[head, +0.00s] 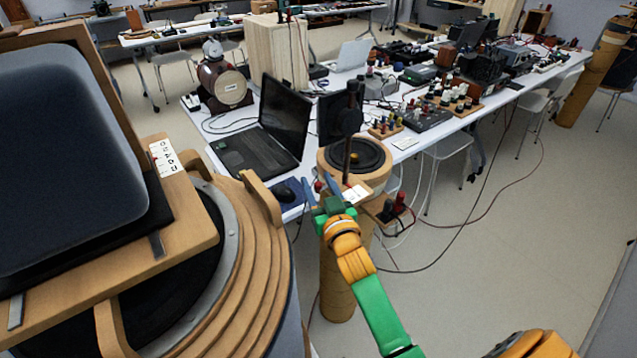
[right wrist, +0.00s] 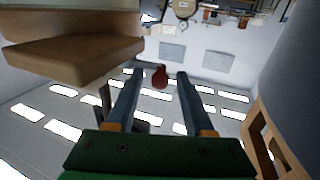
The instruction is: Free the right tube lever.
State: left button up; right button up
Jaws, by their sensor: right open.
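An upright wooden tube (head: 335,285) with a black speaker cone in its top stands right of centre in the head view. A dark upright rod with a black knob (head: 349,122) rises in front of the cone. I cannot tell whether it is the lever. My right gripper (head: 320,186) is open at the tube's left side. A small red knob (right wrist: 160,77) shows between its fingertips (right wrist: 160,76) in the right wrist view, not gripped; its base is hidden. Red and black terminals (head: 400,203) stick out at the tube's right. My left gripper is not in view.
A large ringed wooden housing (head: 262,285) with a dark panel (head: 65,150) fills the left. A white table behind holds a laptop (head: 270,130) and electronics. Loose cables hang right of the tube. The floor (head: 510,240) at the right is mostly open.

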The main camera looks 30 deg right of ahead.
jog(key=shift+w+f, duration=0.1)
jog(key=shift+w, duration=0.05)
jog(key=shift+d, duration=0.1)
jog(key=shift+c, duration=0.8)
grip_shut()
